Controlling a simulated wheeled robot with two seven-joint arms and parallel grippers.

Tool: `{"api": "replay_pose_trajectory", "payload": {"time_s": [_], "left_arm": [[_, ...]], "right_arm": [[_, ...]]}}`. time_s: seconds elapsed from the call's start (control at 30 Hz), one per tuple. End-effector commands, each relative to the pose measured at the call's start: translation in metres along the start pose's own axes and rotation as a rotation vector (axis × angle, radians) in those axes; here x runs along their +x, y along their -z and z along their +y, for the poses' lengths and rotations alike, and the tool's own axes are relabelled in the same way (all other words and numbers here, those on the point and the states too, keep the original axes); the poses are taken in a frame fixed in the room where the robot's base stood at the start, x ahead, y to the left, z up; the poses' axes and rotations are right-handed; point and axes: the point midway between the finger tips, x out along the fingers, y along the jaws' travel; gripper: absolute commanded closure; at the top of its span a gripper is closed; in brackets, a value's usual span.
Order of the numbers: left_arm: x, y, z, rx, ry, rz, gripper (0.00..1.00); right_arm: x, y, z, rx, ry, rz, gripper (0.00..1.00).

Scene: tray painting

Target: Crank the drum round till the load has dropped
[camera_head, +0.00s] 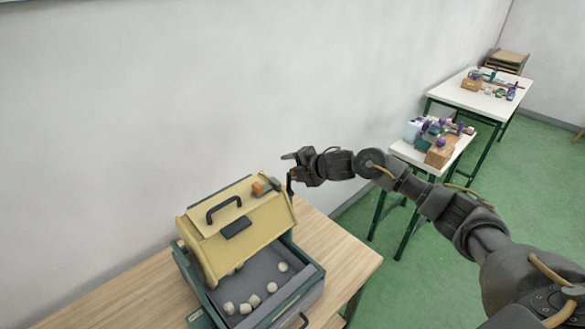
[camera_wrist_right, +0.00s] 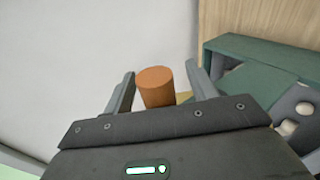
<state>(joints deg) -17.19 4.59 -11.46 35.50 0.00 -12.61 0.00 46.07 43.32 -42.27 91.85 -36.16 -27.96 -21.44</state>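The cream-yellow drum (camera_head: 236,228) sits tilted in a green frame on the wooden bench, with a black carry handle (camera_head: 223,207) on its face. An orange and grey part (camera_head: 265,187) sits on its upper right. Several pale lumps (camera_head: 254,300) lie in the grey tray (camera_head: 262,263) under the drum. My right gripper (camera_head: 289,166) is at the drum's right end. In the wrist view an orange-brown cylindrical grip (camera_wrist_right: 156,88) stands between my open right fingers, with a gap on each side. The crank arm is mostly hidden. My left gripper is out of view.
The wooden bench (camera_head: 337,254) has bare room right of the drum. A pale wall (camera_head: 120,110) rises behind it. Two white tables (camera_head: 460,95) with bottles and boxes stand farther off at the right on the green floor.

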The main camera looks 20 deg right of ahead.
Motion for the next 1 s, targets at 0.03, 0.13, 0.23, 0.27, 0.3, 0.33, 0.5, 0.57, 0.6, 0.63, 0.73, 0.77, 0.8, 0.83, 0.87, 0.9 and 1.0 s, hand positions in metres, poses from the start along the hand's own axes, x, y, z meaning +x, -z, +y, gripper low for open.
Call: {"api": "replay_pose_trajectory", "payload": {"time_s": [0.03, 0.13, 0.23, 0.27, 0.3, 0.33, 0.5, 0.57, 0.6, 0.63, 0.73, 0.77, 0.8, 0.83, 0.87, 0.9, 1.0], "left_arm": [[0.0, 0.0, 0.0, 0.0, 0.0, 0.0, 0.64], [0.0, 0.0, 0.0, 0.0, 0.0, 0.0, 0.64], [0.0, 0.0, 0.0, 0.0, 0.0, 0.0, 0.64], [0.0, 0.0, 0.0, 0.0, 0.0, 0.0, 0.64], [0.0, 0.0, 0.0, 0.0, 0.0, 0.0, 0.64], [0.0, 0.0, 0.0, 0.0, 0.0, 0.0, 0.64], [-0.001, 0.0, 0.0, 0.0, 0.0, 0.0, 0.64], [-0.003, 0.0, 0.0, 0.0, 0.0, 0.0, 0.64], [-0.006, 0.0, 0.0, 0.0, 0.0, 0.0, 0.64], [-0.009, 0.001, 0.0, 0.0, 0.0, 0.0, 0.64], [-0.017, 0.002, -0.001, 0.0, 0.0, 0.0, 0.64], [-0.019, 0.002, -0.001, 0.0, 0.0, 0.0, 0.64], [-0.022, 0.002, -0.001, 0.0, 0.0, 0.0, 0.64], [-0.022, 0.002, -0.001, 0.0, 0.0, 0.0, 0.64], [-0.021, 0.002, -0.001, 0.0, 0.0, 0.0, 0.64], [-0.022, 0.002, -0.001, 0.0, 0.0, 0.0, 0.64], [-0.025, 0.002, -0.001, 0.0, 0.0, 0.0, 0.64]], "right_arm": [[0.0, 0.0, -0.001, 0.0, 0.001, 0.001, 0.36], [0.001, 0.001, -0.001, 0.0, 0.002, 0.001, 0.36], [0.001, 0.001, -0.001, 0.0, 0.002, 0.001, 0.36], [0.001, 0.001, -0.001, 0.0, 0.003, 0.001, 0.36], [0.001, 0.001, -0.002, 0.0, 0.003, 0.001, 0.36], [0.001, 0.001, -0.002, 0.0, 0.003, 0.001, 0.36], [0.0, 0.001, -0.002, 0.0, 0.003, 0.001, 0.36], [-0.003, 0.0, -0.001, 0.0, 0.003, 0.001, 0.36], [-0.006, 0.0, 0.0, 0.0, 0.003, 0.001, 0.36], [-0.01, 0.0, 0.001, 0.0, 0.003, 0.001, 0.36], [-0.021, 0.0, 0.001, -0.001, 0.004, 0.0, 0.36], [-0.024, 0.0, 0.001, -0.001, 0.004, 0.001, 0.36], [-0.029, 0.0, 0.001, -0.001, 0.004, 0.001, 0.36], [-0.031, 0.0, 0.0, -0.001, 0.004, 0.001, 0.36], [-0.034, 0.0, -0.001, -0.001, 0.004, 0.001, 0.36], [-0.038, 0.0, -0.001, 0.0, 0.004, 0.0, 0.36], [-0.049, 0.0, -0.001, -0.001, 0.003, 0.0, 0.36]]}}
